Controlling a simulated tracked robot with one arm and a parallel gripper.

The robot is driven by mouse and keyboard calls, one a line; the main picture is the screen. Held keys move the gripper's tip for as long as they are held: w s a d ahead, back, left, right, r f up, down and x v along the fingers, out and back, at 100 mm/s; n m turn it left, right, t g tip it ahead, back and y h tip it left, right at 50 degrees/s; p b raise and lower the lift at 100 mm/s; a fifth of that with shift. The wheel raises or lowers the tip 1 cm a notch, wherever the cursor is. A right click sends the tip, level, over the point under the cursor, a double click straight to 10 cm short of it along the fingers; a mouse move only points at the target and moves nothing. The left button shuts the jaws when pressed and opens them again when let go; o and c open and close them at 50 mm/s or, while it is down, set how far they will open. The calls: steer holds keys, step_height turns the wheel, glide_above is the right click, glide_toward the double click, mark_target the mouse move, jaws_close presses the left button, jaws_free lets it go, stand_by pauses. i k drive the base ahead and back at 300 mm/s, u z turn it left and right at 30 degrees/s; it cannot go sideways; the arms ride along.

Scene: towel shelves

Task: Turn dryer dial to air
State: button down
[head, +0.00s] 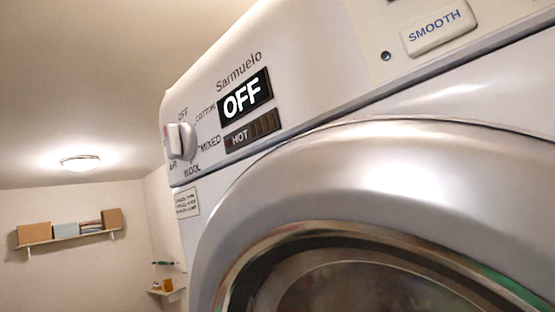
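The dryer (290,170) fills the right of the head view, seen tilted from below. Its dial (181,141) is a white knob at the left end of the front panel. Labels around the dial read OFF at the top, COTTON, MIXED, WOOL and AIR at the lower left. The knob's ridge stands close to upright, towards OFF. The display (245,96) reads OFF, and a smaller strip (252,131) below it reads HOT. My gripper is not in view.
The round dryer door (350,240) is below the panel. A SMOOTH button (438,27) is at the upper right. A wall shelf (68,238) with boxes and a small corner shelf (167,291) are at the left. A lamp (80,162) is on the ceiling. Space left of the dryer looks free.

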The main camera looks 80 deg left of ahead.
mark_target(180, 140)
steer(key=u, duration=0.2)
steer(key=k, duration=1.4)
steer(key=u, duration=1)
steer(key=i, duration=1)
